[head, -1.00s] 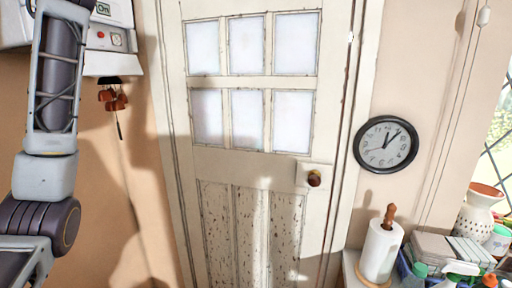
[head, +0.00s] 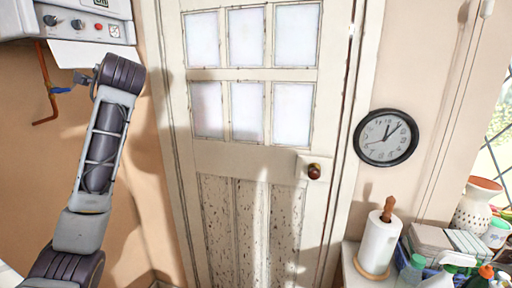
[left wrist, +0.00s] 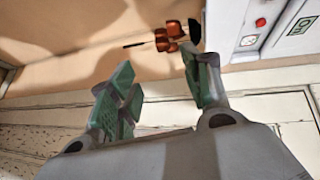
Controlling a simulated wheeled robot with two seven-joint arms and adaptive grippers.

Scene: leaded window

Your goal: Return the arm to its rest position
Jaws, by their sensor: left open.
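My left arm (head: 100,150) rises from the bottom left of the head view and bends at a dark ribbed joint near the white unit. My right gripper is in no view.
A white unit with knobs (head: 82,26) and a copper pipe (head: 44,75) with a blue handle are at upper left. A panelled door (head: 230,160) fills the middle. A clock (head: 386,137) hangs right, above a paper towel roll (head: 379,245) and several bottles.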

